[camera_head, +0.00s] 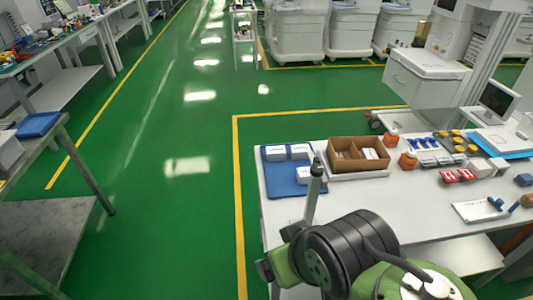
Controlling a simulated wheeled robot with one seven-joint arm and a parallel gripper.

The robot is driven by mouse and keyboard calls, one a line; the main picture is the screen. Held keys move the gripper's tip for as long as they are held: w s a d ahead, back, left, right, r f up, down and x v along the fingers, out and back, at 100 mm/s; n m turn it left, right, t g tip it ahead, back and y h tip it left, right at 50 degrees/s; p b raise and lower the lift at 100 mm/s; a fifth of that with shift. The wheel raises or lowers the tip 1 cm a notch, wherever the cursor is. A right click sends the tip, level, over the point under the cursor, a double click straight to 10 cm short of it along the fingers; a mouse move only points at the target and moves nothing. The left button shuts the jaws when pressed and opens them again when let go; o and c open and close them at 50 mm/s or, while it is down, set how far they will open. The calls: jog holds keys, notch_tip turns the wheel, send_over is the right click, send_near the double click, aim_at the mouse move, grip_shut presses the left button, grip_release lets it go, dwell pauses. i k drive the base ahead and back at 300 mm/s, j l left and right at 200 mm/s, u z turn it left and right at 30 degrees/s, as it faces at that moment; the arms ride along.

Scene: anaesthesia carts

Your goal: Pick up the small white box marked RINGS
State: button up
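Small white boxes lie on a blue mat (284,181) at the left end of the white table: one at the back left (275,153), one beside it (299,151), and one nearer the front (304,175). Their print is too small to read, so I cannot tell which is marked RINGS. My arm rises from the bottom right. A slim grey part with a dark tip, seemingly my gripper (316,165), stands upright in front of the mat's right side. It partly covers the nearest box. Its fingers cannot be made out, and I see nothing held.
An open brown divided box (357,166) with white items stands right of the mat. Orange-capped jars (408,160), blue and yellow parts, and red pieces (458,175) crowd the table's right. A white tray (481,210) lies near the front.

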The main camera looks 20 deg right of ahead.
aim_at(278, 152)
jog(key=i+j+z, duration=0.15)
jog(key=j, duration=0.2)
jog(key=i+j+z, duration=0.15)
jog(key=j, duration=0.25)
jog(key=i+j+z, duration=0.1)
jog(key=j, duration=0.3)
jog(key=i+j+z, duration=0.15)
jog(key=j, duration=0.3)
jog(key=j+z, duration=0.15)
jog(key=j, duration=0.25)
jog(key=i+j+z, duration=0.6)
jog(key=i+j, duration=0.25)
jog(key=i+l+z, duration=0.15)
jog(key=i+z, duration=0.15)
jog(key=i, duration=0.25)
jog(key=i+z, duration=0.25)
jog(key=i, duration=0.3)
